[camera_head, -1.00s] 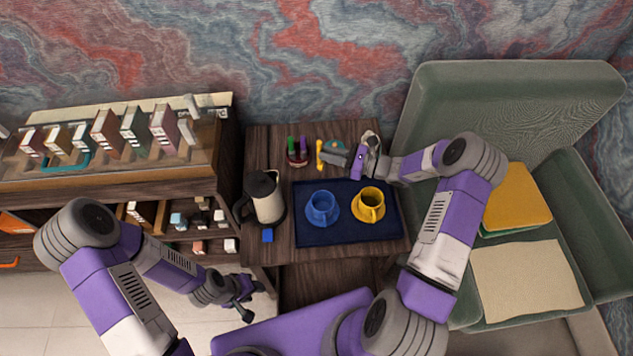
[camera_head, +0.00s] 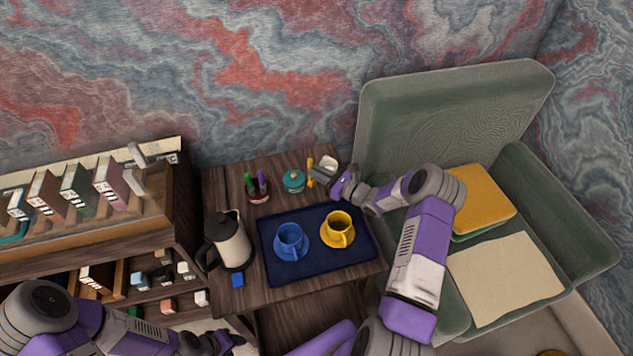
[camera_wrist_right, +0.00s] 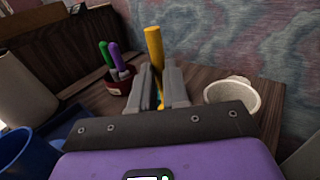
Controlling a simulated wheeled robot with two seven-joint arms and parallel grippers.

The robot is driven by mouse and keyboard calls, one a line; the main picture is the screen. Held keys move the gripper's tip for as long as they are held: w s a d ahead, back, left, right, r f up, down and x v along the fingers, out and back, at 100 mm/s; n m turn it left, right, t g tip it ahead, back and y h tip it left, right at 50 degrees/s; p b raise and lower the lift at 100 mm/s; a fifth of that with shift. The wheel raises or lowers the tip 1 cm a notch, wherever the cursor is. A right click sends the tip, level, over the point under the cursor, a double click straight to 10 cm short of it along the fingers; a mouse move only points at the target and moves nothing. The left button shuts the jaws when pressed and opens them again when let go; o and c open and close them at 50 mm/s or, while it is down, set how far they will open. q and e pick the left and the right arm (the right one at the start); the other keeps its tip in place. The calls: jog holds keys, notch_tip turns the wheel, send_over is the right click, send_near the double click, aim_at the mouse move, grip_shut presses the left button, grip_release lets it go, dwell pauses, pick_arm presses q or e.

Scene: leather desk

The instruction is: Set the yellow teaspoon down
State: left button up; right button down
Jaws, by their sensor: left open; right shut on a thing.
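The yellow teaspoon (camera_head: 310,168) is upright in my right gripper (camera_head: 318,174), at the back of the small wooden table. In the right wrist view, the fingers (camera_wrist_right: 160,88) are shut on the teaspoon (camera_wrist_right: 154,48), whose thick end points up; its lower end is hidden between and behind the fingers. The yellow cup (camera_head: 338,229) stands on a yellow saucer and the blue cup (camera_head: 290,239) on a blue saucer, both on the dark blue mat (camera_head: 318,269). My left gripper (camera_head: 232,342) is open and low in the head view, away from the teaspoon.
A teal lidded pot (camera_head: 293,182) stands left of the teaspoon, a white bowl-like cup (camera_head: 329,163) right of it. A dark red holder (camera_head: 257,192) with green and purple handles is further left.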

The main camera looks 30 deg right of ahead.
jog(key=shift+f+b, duration=0.4)
jog(key=shift+f, duration=1.05)
jog(key=shift+f, duration=0.1)
jog(key=shift+f, duration=0.15)
jog(key=c, duration=1.1)
grip_release()
jog(key=shift+r, duration=0.2)
